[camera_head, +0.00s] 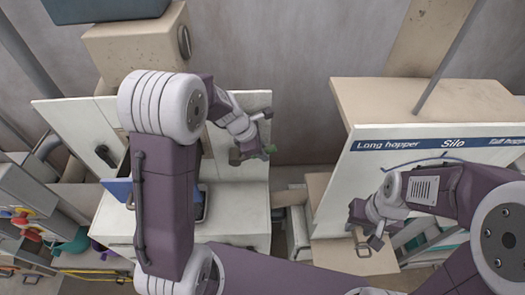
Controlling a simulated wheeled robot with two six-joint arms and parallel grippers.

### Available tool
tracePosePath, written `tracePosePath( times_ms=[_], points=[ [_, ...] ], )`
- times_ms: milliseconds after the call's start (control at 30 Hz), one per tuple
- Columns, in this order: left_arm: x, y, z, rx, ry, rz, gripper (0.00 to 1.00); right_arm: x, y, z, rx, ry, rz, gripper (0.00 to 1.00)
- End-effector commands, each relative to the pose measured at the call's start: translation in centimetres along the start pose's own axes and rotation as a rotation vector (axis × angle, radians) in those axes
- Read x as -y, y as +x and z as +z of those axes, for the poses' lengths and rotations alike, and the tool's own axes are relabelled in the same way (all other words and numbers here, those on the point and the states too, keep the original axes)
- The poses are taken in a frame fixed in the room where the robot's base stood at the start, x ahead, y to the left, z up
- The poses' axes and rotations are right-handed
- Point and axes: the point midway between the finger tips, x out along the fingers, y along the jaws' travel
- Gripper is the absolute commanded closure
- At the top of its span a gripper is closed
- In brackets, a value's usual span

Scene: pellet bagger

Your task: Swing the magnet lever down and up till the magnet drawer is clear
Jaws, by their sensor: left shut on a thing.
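My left gripper (252,152) is in front of the upright white panel of the middle machine. The magnet drawer cannot be made out for sure. A dark opening (201,207) in the white housing below shows partly behind my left arm. My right gripper (368,243) hangs at the front of the silo cabinet, apart from the lever; its jaw opening is too small to tell.
The white silo cabinet (338,192) with blue labels stands at right, with a beige top (400,98). A blue panel (118,189) and a control box with coloured buttons (25,222) are at left. A narrow gap separates the machines.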

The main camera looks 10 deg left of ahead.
Motion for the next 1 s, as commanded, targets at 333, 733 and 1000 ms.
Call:
tracePosePath(
  times_ms=[333, 733, 1000],
  points=[
    [-0.3, -0.3, 0.1, 0.021, -0.004, 0.007, 1.00, 0.0, 0.4, 0.0, 0.000, 0.000, 0.000, 0.64],
    [-0.7, -1.5, -0.7, 0.181, -0.038, 0.012, 1.00, -0.1, 4.5, 0.5, 0.000, 0.000, 0.000, 0.64],
    [-1.2, -4.2, -1.9, 0.425, -0.085, 0.004, 1.00, -0.1, 7.5, 0.8, 0.000, 0.000, 0.000, 0.64]
  ],
)
